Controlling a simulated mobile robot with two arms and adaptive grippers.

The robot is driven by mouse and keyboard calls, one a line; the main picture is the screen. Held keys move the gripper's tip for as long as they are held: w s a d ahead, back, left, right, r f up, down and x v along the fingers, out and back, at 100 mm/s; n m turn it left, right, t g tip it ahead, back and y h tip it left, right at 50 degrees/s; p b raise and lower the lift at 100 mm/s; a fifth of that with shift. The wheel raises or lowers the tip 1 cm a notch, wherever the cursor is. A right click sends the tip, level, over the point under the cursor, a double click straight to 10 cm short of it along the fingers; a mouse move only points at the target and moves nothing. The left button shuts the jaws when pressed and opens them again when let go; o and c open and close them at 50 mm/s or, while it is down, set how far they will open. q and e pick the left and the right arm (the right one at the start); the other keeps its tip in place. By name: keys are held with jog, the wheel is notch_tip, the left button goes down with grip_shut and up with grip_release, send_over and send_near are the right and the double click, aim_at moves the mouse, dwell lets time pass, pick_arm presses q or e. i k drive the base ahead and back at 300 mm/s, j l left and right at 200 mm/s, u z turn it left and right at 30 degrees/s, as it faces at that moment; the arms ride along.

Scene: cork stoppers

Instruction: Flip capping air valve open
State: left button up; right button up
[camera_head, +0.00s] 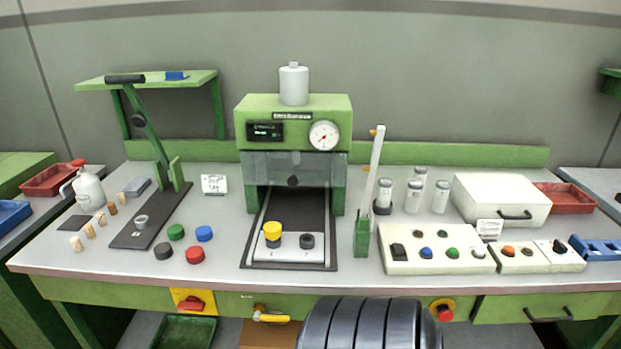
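A small valve with a yellow lever (271,316) sits on the front of the green workbench, below the tabletop edge and left of centre. Its lever lies roughly level and points to the right. The capping machine (293,122) stands above and behind it, green with a round gauge (324,135) and a dark display. A yellow cap (272,230) and a dark round piece (307,241) stand on the plate in front of the machine. Neither of my grippers shows in the head view, and nothing is seen touching the valve.
Left of the valve is a red switch on a yellow plate (193,301); to the right is a red round button (445,313). Several coloured caps and corks lie on the left tabletop. A button panel (437,255) stands on the right. A green tray (184,332) sits below.

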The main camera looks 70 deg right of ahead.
aim_at(258, 316)
jog(key=z, duration=1.9)
